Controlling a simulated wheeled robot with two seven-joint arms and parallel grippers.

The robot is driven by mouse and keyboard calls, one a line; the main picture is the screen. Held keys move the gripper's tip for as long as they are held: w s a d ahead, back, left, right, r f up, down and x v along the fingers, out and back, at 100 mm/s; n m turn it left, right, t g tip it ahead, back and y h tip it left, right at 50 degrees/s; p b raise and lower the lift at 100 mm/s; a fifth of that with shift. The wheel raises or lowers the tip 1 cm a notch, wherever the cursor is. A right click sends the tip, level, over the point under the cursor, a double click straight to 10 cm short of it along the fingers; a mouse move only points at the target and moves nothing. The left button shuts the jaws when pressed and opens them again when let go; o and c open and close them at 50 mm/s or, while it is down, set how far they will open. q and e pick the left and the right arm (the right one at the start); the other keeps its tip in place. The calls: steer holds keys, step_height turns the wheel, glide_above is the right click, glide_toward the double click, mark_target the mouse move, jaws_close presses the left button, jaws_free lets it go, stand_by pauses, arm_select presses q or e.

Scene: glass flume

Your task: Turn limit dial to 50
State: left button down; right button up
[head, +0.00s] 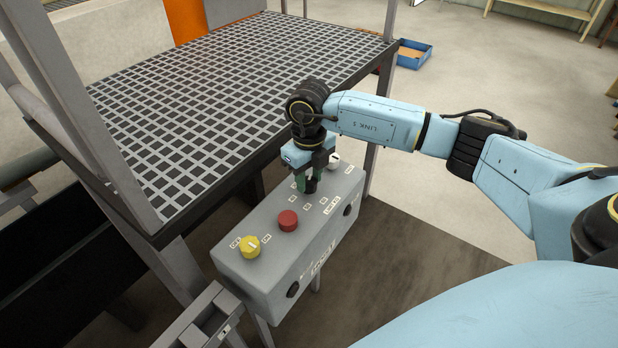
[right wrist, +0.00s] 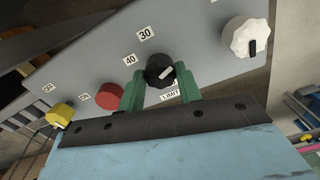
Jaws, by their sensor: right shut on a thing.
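The limit dial is a black knob with a white pointer mark (right wrist: 160,70) on the top face of the grey control box (head: 285,275). In the right wrist view it sits between the two green fingers of my right gripper (right wrist: 161,92), which is shut on it. The pointer mark slants toward the upper right of that picture. Labels 30 (right wrist: 146,33) and 40 (right wrist: 130,60) show beside the dial; a LIMIT label is partly covered by a finger. In the head view my right gripper (head: 308,184) points down onto the box and largely hides the dial. My left gripper is not in view.
A dark gridded platform (head: 230,90) stands behind the box. A blue tray (head: 413,54) lies on the floor farther back.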

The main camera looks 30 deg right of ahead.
mark_target(309, 180)
steer(key=shift+n, duration=0.9)
steer(key=o, duration=1)
steer(key=shift+r, duration=0.1)
step_height(309, 180, up, 13)
steer(key=shift+r+p, duration=0.15)
steer(key=shift+p, duration=0.15)
